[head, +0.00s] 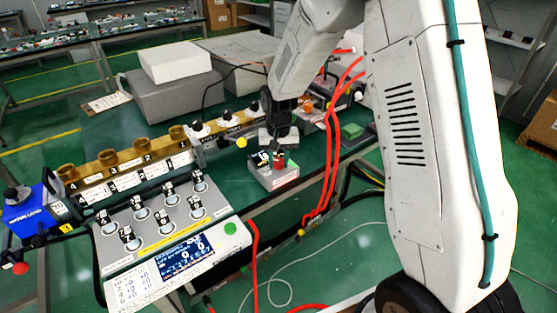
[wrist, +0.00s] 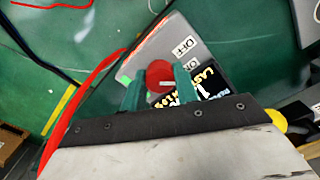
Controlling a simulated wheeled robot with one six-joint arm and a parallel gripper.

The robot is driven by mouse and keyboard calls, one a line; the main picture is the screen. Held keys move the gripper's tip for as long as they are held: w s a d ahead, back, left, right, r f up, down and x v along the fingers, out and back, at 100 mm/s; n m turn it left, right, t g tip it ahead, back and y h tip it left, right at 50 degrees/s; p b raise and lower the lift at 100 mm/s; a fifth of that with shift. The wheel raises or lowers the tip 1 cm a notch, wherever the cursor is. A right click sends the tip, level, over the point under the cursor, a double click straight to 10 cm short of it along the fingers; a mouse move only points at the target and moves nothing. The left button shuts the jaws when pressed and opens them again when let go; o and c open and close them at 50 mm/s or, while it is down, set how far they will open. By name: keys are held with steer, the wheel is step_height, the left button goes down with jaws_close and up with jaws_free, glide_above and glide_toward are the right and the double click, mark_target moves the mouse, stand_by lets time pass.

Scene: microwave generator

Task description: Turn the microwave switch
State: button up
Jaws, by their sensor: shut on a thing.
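The switch is a red round knob (wrist: 160,75) on a small grey box (wrist: 185,35) with OFF and ON labels. In the wrist view my gripper (wrist: 160,84) has its two green fingers on either side of the knob, shut on it. A black label with yellow and white lettering (wrist: 208,82) lies right of the fingers. In the head view the grey box (head: 272,180) stands on the green table below my gripper (head: 278,147). The red knob (head: 279,163) shows partly there. My gripper hides part of the box in the wrist view.
A grey control panel with several black knobs and a blue display (head: 182,257) stands at the front left. A brass tube assembly (head: 130,155) lies behind it. Red cables (head: 330,150) run down just right of the box. Grey boxes (head: 175,98) stand at the back.

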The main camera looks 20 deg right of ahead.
mark_target(279, 160)
steer(key=n, duration=0.4)
steer(key=shift+n, duration=2.5)
steer(key=o, duration=0.7)
step_height(279, 160, up, 8)
steer(key=shift+f, duration=0.1)
